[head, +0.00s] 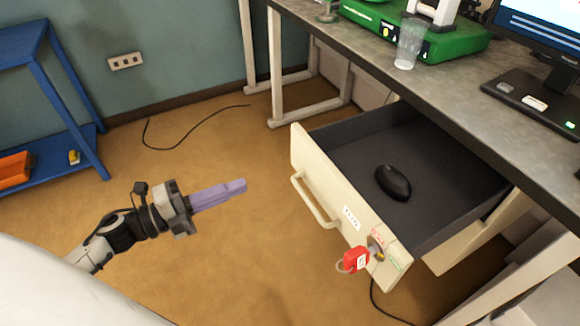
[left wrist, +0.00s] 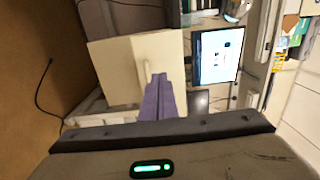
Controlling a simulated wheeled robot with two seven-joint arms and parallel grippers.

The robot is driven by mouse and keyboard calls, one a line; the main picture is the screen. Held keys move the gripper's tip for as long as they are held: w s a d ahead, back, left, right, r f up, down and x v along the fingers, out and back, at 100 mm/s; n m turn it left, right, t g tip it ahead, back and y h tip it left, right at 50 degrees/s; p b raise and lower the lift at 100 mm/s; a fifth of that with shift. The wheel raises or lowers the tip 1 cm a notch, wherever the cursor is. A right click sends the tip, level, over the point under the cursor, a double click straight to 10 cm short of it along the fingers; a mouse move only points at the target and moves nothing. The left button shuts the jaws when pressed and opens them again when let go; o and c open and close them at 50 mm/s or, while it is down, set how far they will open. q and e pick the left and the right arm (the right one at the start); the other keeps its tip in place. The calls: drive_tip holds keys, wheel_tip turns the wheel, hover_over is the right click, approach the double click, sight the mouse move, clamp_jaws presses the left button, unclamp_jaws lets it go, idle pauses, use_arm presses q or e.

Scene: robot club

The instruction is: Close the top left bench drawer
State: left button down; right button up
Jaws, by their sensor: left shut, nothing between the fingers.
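The top left bench drawer (head: 430,225) is pulled well out from under the bench top in the head view. Its cream front (head: 340,205) has a bar handle (head: 314,200), a label and a lock with a red-tagged key (head: 355,260). A black mouse (head: 393,183) lies inside it. My left gripper (head: 243,185), with purple fingers, is shut and empty, in the air left of the drawer front and apart from it. In the left wrist view the fingers (left wrist: 158,85) point toward the cream drawer front (left wrist: 120,70), overlapping its handle. My right gripper is not in view.
The bench top (head: 470,100) holds a clear cup (head: 409,42), a green-based device (head: 440,40), a keyboard (head: 530,98) and a monitor. A blue shelf (head: 75,145) with an orange bin (head: 14,170) stands at the left. A black cable (head: 190,135) lies on otherwise open floor.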

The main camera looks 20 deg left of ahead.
sight(304, 162)
use_arm(q)
drive_tip(key=x, duration=1.4)
drive_tip(key=shift+s+d+p, duration=0.1)
drive_tip(key=shift+s+p, duration=0.05)
drive_tip(key=shift+p, duration=0.25)
